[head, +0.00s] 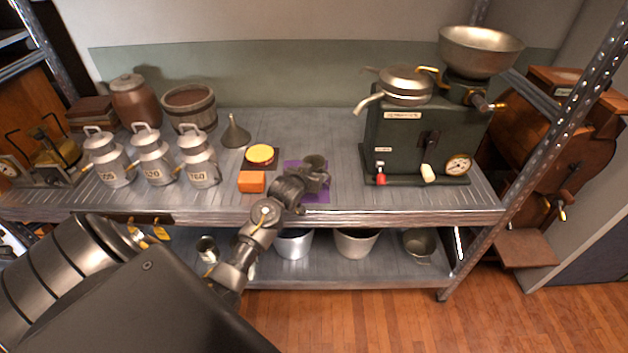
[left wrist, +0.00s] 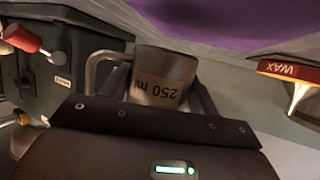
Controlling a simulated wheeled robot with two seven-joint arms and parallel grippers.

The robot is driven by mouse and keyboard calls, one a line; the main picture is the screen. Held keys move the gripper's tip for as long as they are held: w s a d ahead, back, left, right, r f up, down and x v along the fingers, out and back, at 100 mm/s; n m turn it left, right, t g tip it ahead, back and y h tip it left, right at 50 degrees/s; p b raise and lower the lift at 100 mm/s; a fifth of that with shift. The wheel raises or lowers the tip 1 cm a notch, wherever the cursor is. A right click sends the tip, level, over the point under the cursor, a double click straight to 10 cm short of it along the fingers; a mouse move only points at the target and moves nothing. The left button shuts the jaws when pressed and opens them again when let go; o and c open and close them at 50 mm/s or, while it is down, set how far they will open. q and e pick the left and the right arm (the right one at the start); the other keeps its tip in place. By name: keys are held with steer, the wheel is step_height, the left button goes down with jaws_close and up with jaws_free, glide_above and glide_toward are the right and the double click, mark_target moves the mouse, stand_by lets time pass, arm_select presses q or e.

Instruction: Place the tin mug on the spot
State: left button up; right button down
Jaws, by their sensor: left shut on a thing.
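The tin mug (head: 316,162) is a small grey metal cup over the purple spot (head: 318,196) on the upper shelf. My left gripper (head: 313,178) is shut on it from the front. In the left wrist view the picture is turned over. There the mug (left wrist: 165,78) shows an inverted "250 ml" label and a handle at its left, between the fingers of my left gripper (left wrist: 163,95). The purple spot (left wrist: 225,20) shows behind it at the top. I cannot tell whether the mug touches the spot. My right gripper is not in view.
A yellow-topped wax tin (head: 260,154) and an orange block (head: 251,181) sit left of the spot. A green machine (head: 415,140) with a red knob stands close on the right. Milk cans (head: 152,158) and a funnel (head: 236,133) stand farther left. The shelf's front edge (head: 400,217) lies below.

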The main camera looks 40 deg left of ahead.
arm_select(q)
steer(key=shift+w+a+f, duration=0.1)
steer(key=shift+w+f, duration=0.05)
steer(key=shift+f, duration=1.65)
steer(key=shift+f, duration=0.1)
steer(key=o, duration=1.1)
steer(key=shift+c, duration=0.2)
